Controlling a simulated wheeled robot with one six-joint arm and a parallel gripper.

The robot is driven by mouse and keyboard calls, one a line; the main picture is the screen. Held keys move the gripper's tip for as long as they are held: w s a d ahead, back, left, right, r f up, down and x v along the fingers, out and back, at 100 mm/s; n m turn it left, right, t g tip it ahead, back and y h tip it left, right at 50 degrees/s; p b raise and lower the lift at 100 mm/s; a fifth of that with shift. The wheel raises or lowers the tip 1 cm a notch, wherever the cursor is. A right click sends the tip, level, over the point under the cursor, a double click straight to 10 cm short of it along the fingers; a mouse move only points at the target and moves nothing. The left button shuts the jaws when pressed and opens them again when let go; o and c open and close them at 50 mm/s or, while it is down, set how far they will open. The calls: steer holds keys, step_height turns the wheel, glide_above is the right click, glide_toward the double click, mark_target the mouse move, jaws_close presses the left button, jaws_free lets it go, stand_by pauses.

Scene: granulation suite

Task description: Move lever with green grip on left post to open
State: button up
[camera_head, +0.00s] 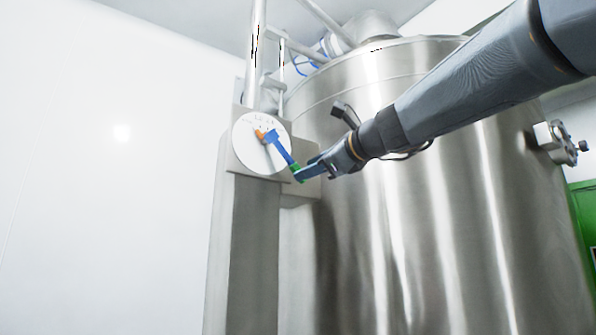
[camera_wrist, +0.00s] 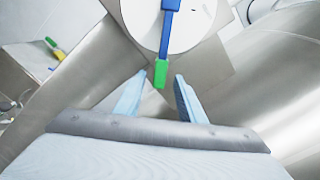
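The lever (camera_head: 280,147) is blue with a green grip (camera_head: 296,170), on a round white dial (camera_head: 246,149) fixed to a grey metal post (camera_head: 252,260). An orange piece (camera_head: 262,135) shows at the lever's upper left end. The lever slants down to the right in the head view. In the wrist view the green grip (camera_wrist: 161,74) points down toward the gap between my fingers. My gripper (camera_wrist: 158,92) is open, its two pale blue fingertips on either side of the grip's lower end. I cannot tell whether a finger touches it.
A large steel vessel (camera_head: 440,230) stands right behind the post, close to my arm. A valve fitting (camera_head: 556,142) sticks out at its right. Pipes (camera_head: 257,55) rise above the dial. Another lever with a yellow and green end (camera_wrist: 52,44) shows at left in the wrist view.

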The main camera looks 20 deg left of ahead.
steer(key=shift+p+x, duration=0.95)
steer(key=shift+x, duration=1.8)
steer(key=shift+c, duration=0.4)
jaws_close()
